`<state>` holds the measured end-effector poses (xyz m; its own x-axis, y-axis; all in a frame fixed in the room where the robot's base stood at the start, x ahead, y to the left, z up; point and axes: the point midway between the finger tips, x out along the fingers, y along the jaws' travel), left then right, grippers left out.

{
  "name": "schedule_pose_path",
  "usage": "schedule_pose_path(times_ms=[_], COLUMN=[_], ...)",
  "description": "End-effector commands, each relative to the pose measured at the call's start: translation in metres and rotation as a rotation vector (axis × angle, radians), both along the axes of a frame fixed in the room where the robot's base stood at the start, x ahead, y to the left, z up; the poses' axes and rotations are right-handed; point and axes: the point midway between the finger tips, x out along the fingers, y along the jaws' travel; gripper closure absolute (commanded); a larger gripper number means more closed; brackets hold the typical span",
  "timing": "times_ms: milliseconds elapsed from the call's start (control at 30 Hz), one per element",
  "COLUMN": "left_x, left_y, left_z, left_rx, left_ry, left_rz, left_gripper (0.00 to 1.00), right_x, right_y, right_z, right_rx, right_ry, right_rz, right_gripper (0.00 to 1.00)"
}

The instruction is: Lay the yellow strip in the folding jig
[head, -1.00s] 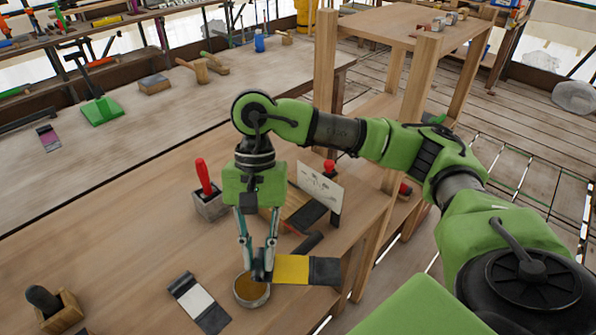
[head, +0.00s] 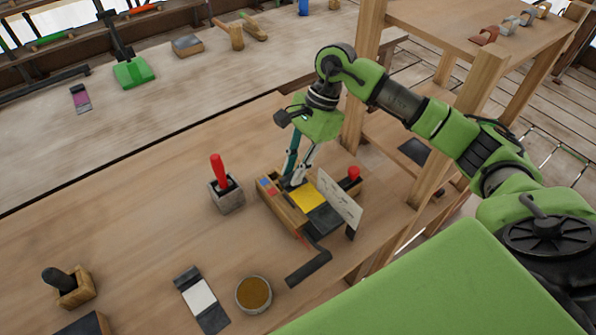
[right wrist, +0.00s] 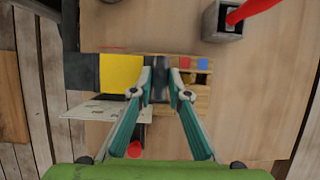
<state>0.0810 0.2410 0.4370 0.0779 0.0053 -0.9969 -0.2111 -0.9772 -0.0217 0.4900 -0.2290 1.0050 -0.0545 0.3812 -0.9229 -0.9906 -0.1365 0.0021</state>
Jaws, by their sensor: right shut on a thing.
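The yellow strip (head: 308,196) has dark ends; it also shows in the right wrist view (right wrist: 120,72). My right gripper (head: 291,183) is shut on one dark end, which lies between the fingertips (right wrist: 160,93) in the wrist view. The other dark end points toward the bench's near right edge. The folding jig (head: 282,208) looks to be the wooden block with coloured squares; its squared end also shows in the wrist view (right wrist: 202,104). The strip is over or beside the block; I cannot tell whether it touches. My left gripper is out of view.
A card with drawings (head: 340,198) stands close beside the strip. A red knob (head: 352,174) is behind it. A dark-handled tool (head: 308,268), a round tin (head: 253,293), a white strip with dark ends (head: 200,298) and a red-handled tool in a block (head: 220,175) are nearby.

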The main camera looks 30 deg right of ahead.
Motion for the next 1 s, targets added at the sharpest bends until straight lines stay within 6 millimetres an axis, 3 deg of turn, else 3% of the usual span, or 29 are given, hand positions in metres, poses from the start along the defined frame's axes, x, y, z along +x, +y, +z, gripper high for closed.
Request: schedule_pose_path(times_ms=[200,467,667,1000], left_x=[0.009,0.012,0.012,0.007], left_y=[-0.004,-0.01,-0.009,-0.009], left_z=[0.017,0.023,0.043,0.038], left_rx=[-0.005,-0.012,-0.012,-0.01], left_ry=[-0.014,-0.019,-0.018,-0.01], left_rz=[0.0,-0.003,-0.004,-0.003], left_gripper=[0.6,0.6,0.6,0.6], right_x=[0.022,0.033,0.031,0.029], right_y=[-0.016,-0.024,-0.023,-0.024], right_z=[-0.036,-0.053,-0.078,-0.092], right_rx=[0.001,0.0,0.0,-0.007], right_ry=[0.007,0.006,0.009,0.014], right_rz=[0.0,0.002,0.003,0.005], right_gripper=[1.0,1.0,1.0,1.0])
